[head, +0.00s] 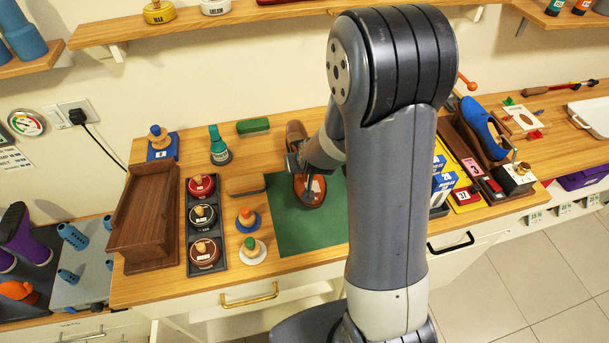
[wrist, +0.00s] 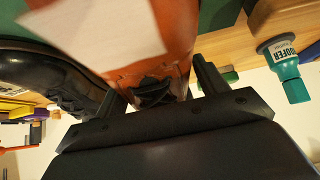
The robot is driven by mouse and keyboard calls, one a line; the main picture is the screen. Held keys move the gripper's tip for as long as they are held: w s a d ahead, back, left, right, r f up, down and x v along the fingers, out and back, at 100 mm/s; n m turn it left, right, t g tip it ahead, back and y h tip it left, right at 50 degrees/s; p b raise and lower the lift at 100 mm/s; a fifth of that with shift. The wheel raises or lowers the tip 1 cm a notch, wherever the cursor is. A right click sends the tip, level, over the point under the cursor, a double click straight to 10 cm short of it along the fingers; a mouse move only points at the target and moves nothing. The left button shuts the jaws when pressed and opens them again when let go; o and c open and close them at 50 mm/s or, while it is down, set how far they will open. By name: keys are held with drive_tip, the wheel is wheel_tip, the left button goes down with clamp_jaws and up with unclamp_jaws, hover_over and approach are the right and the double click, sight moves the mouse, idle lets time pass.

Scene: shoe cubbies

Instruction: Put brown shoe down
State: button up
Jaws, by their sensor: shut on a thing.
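The brown shoe (head: 311,196) lies lengthwise over the green mat (head: 285,232) in the head view, its far end reaching past the mat's back edge. My arm covers part of it. In the wrist view the shoe's orange-brown leather (wrist: 182,35) fills the space between the two fingers of my gripper (wrist: 160,88), which is shut on it. A pale, flat patch (wrist: 95,28) covers part of the leather there. I cannot tell whether the shoe's sole touches the mat. My gripper is also partly visible in the head view (head: 302,168).
A black shoe (wrist: 50,82) is close beside my gripper in the wrist view. A polish tray (head: 208,266), brushes and a green bottle (head: 218,150) stand left of the mat. A blue shoe (head: 484,128) sits at right. The mat's front left is clear.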

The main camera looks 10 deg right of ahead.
drive_tip(key=shift+f+b, duration=0.95)
drive_tip(key=shift+f, duration=0.85)
drive_tip(key=shift+f, duration=0.1)
drive_tip(key=o, duration=1.2)
